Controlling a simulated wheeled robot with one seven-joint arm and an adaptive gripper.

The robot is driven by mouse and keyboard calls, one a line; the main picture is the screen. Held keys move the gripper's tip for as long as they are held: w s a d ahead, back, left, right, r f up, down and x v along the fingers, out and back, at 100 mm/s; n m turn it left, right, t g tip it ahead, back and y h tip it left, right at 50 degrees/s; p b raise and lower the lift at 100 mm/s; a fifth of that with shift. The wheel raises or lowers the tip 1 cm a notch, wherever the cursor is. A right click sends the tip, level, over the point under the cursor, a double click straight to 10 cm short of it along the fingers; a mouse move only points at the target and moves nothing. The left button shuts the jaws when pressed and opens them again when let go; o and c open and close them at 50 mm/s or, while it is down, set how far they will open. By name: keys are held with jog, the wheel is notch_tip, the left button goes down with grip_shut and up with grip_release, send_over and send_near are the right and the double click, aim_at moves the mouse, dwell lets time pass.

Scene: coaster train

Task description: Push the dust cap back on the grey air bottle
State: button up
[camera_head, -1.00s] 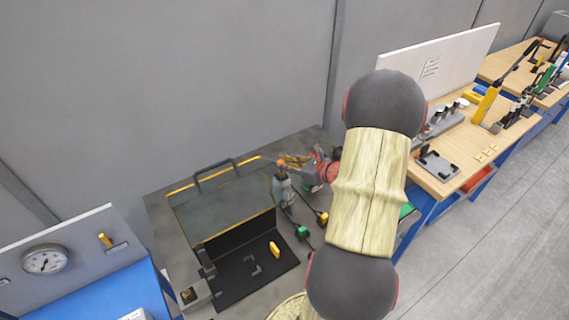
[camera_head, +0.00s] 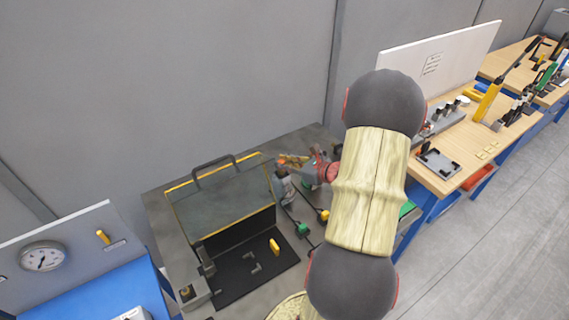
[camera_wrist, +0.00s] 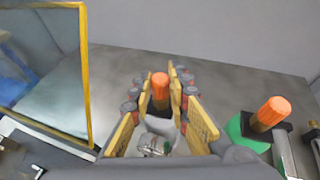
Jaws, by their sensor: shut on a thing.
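My gripper (camera_wrist: 165,112) has its yellow-padded fingers closed around the top of the grey air bottle (camera_wrist: 152,146). An orange knob on a black neck (camera_wrist: 160,86) stands up between the fingers. In the head view my gripper (camera_head: 296,161) is at the back of the grey bench, with the grey bottle (camera_head: 288,188) below it, partly hidden. A second bottle, green with an orange knob (camera_wrist: 270,112), stands to the right in the wrist view. I cannot clearly make out the dust cap; small yellow (camera_head: 323,215) and green (camera_head: 302,230) pieces lie in front of the bottle.
A blue bench with a gauge (camera_head: 42,257) is at left. A wooden bench (camera_head: 449,173) is at right.

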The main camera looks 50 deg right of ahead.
jog(key=shift+f, duration=0.2)
jog(key=o, duration=0.9)
jog(key=shift+s+r, duration=0.1)
jog(key=v, duration=1.2)
